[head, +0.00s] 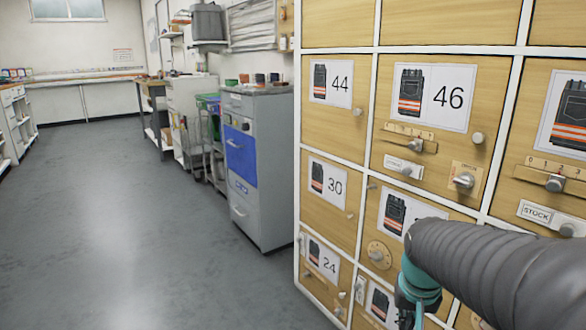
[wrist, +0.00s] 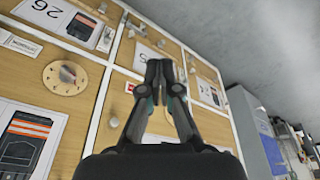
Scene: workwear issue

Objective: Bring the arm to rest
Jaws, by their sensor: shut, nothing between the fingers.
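My arm, in a dark ribbed sleeve, reaches in from the lower right of the head view in front of the locker wall (head: 368,60). Its teal wrist part shows low in that view, and the fingertips are hidden or out of frame there. In the wrist view my gripper (wrist: 160,68) is shut, its two dark fingertips together with nothing between them. It points along the wooden doors, in front of a door with a number card; I cannot tell how far off it is.
The doors carry number cards such as 44 (head: 331,83) and 46 (head: 431,97), knobs, sliders and a round dial (head: 379,255). A grey cabinet with a blue panel (head: 241,155) stands beyond the wall's left edge. The grey floor (head: 140,220) at left is clear.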

